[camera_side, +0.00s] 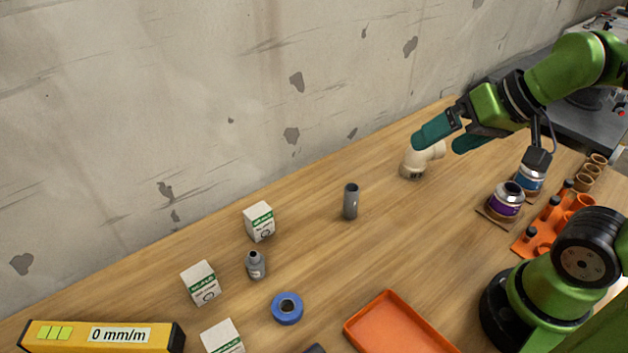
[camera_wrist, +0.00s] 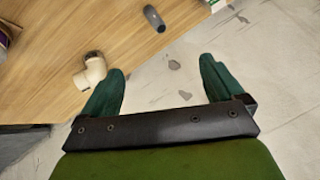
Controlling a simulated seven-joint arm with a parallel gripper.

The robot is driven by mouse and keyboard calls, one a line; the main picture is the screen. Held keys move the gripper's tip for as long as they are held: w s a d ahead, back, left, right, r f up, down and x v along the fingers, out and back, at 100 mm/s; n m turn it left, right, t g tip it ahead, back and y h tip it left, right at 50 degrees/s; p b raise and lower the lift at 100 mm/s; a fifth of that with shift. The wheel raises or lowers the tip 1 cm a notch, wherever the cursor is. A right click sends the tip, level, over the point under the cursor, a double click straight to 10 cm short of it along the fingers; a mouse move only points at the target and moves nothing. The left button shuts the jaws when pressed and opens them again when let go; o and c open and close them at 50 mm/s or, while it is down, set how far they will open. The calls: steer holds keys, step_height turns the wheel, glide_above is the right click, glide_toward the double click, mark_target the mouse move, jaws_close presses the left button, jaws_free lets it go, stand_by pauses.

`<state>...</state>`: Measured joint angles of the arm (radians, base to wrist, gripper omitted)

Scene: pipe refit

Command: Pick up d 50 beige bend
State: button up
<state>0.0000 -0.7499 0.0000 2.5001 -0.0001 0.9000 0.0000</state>
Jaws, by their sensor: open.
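The beige bend (camera_side: 413,164) stands on the wooden table towards its far end, close to the wall. It also shows in the wrist view (camera_wrist: 91,71), left of the left finger's tip. My gripper (camera_side: 440,139) is open, with its teal fingers apart. In the side view the fingers overlap the bend's upper part. In the wrist view the gripper (camera_wrist: 164,73) has nothing between its fingers, and the bend lies outside them. I cannot tell whether a finger touches the bend.
A grey pipe (camera_side: 350,201) stands left of the bend. Purple-labelled (camera_side: 506,201) and blue-labelled (camera_side: 530,178) cans and an orange rack (camera_side: 541,228) stand at right. An orange tray (camera_side: 396,328), blue ring (camera_side: 287,308) and white boxes (camera_side: 259,222) are nearer. The concrete wall (camera_side: 200,110) borders the table.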

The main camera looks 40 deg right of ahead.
steer(key=n+g+h, duration=0.2)
steer(key=n+g, duration=0.5)
steer(key=n, duration=0.4)
glide_above(424, 153)
step_height(424, 153, down, 6)
steer(key=w+d+r+n, duration=0.1)
steer(key=d+n, duration=0.1)
steer(key=n, duration=0.5)
step_height(424, 153, down, 17)
steer(key=shift+w+r, duration=0.1)
steer(key=shift+r, duration=0.1)
steer(key=c, duration=1.1)
